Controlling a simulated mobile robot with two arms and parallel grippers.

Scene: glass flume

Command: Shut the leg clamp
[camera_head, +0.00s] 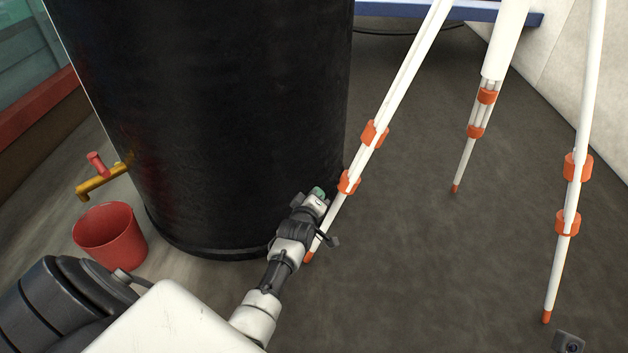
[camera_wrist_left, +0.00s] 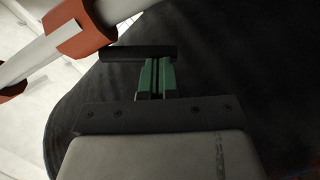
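A white tripod leg (camera_head: 404,75) leans down to the floor beside a black barrel, with an upper orange clamp (camera_head: 374,133) and a lower orange clamp (camera_head: 348,182) on it. My left gripper (camera_head: 318,192) is just left of the lower clamp. In the left wrist view, the green fingers (camera_wrist_left: 156,78) are close together. A dark bar (camera_wrist_left: 138,53) crosses at their tips below an orange clamp (camera_wrist_left: 84,30); I cannot tell whether it is the clamp's lever or whether the fingers touch it. My right gripper is not in view.
The black barrel (camera_head: 215,110) stands close behind my left gripper. A red bucket (camera_head: 110,236) sits under a yellow tap (camera_head: 100,182) at left. Other tripod legs (camera_head: 465,160) (camera_head: 560,262) stand to the right, with bare floor (camera_head: 440,260) between.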

